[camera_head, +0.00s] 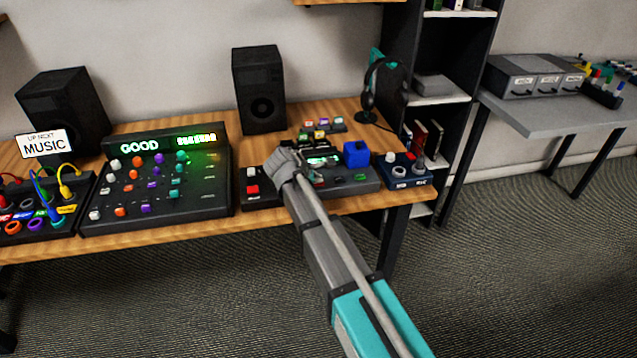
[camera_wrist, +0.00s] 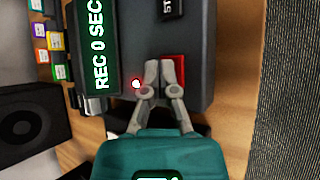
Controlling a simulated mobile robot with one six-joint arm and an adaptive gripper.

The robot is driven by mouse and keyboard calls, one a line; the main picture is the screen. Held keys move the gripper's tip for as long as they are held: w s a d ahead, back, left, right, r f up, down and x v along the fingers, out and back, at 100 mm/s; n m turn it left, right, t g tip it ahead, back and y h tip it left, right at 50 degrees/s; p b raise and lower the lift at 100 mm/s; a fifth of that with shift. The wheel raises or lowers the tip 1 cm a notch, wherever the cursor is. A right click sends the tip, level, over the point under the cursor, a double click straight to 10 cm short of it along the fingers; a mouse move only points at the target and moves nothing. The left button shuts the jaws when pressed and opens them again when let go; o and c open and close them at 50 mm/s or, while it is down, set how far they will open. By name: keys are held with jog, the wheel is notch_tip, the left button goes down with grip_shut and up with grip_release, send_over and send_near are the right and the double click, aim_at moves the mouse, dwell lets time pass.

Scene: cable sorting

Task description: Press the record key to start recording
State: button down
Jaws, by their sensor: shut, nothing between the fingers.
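The recorder (camera_head: 345,186) is a dark box on the wooden table, and its lit display (camera_wrist: 96,45) reads "REC 0 SEC" in the wrist view. A red key (camera_wrist: 179,63) sits near its front edge, partly covered by my fingers. My gripper (camera_wrist: 165,65) is shut and empty, with its fingertips over the left part of the red key. I cannot tell whether they touch it. A small glowing white-red light (camera_wrist: 136,84) lies beside the fingers. A dark key (camera_wrist: 172,8) marked "ST" is cut off at the top. In the head view my gripper (camera_head: 316,180) hides the red key.
A small box (camera_head: 262,202) with a red button is at left. A mixer panel (camera_head: 150,205) reading "GOOD", speakers (camera_head: 258,88) and a headphone stand (camera_head: 375,85) surround it. Colored tags (camera_wrist: 41,42) lie behind the recorder.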

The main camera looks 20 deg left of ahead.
dwell(0.3)
jog(key=shift+r+p, duration=0.8)
jog(key=shift+p, duration=0.05)
jog(key=shift+r+p, duration=2.5)
jog(key=s+d+m+g+p, duration=0.15)
jog(key=d+m, duration=0.25)
jog(key=d, duration=0.5)
jog(key=s+d+r+m+g+p, duration=0.1)
jog(key=d+m+g+p, duration=0.15)
jog(key=d, duration=0.65)
jog(key=s+d+m+g+p, duration=0.1)
jog(key=d+m, duration=0.4)
jog(key=d, duration=0.4)
jog(key=s+d+r+m+g+y+p, duration=0.1)
jog(key=s+d+r+m+p, duration=0.1)
jog(key=s+d+m, duration=0.3)
jog(key=s+d+r+m+g+y+p, duration=0.1)
jog(key=s+d+m+g+y+p, duration=0.1)
jog(key=s+d+m, duration=0.4)
jog(key=s+d+p, duration=0.1)
jog(key=s+d, duration=0.1)
jog(key=d, duration=0.3)
jog(key=shift+d+r+y, duration=0.3)
jog(key=shift+r, duration=0.05)
